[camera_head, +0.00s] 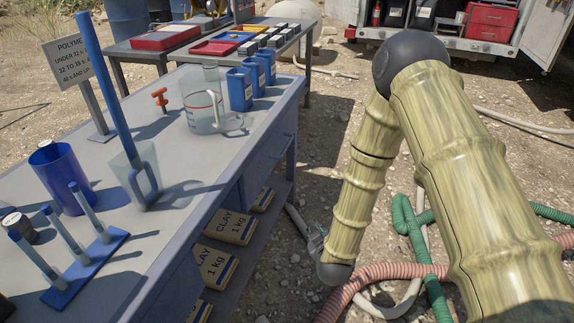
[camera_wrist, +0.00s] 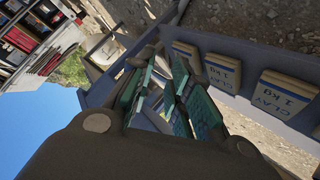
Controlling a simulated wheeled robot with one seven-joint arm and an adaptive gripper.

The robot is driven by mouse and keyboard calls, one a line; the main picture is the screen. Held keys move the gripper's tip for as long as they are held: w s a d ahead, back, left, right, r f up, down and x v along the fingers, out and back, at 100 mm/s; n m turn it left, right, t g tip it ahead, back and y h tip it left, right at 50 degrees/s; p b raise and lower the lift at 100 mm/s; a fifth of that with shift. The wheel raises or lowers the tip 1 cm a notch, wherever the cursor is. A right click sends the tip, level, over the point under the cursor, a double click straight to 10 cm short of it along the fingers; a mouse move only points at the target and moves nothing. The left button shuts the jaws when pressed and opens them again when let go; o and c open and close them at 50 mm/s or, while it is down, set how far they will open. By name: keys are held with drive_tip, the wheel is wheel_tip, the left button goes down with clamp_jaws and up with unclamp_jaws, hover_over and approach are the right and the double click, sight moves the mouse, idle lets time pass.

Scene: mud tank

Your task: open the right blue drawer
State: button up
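The workbench (camera_head: 215,150) has blue-grey drawer fronts along its right side in the head view. The farther front (camera_head: 268,152), on the right, looks flush with the bench. A nearer front (camera_head: 172,288) is partly cut off by the frame's lower edge. In the wrist view my gripper (camera_wrist: 163,72) shows two fingers with teal ribbed pads. They are apart, with bluish-grey bench parts visible between them and no object held. I cannot tell whether a finger touches a drawer. In the head view my arm hangs right of the bench, and the gripper is not clear there.
Clay bags (camera_head: 231,228) lie on the shelf under the drawers; they also show in the wrist view (camera_wrist: 281,92). A measuring jug (camera_head: 203,112), blue cup (camera_head: 62,178) and tube rack (camera_head: 85,268) stand on the bench. Green (camera_head: 408,215) and pink hoses (camera_head: 385,272) lie on the ground.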

drive_tip(key=w+a+r+n+t+b, duration=0.2)
drive_tip(key=w+a+r+t+b, duration=0.3)
drive_tip(key=w, duration=0.3)
drive_tip(key=w+a+r+n+t+b, duration=0.25)
drive_tip(key=w+a+r+b, duration=0.25)
drive_tip(key=w+r+b, duration=0.25)
drive_tip(key=shift+t, duration=0.45)
drive_tip(key=shift+d+b+x, duration=0.2)
drive_tip(key=shift+b+x, duration=0.45)
drive_tip(key=shift+x, duration=1.9)
drive_tip(key=shift+d+b+x, duration=0.2)
drive_tip(key=shift+b+x, duration=0.45)
drive_tip(key=shift+x, duration=1.95)
clamp_jaws()
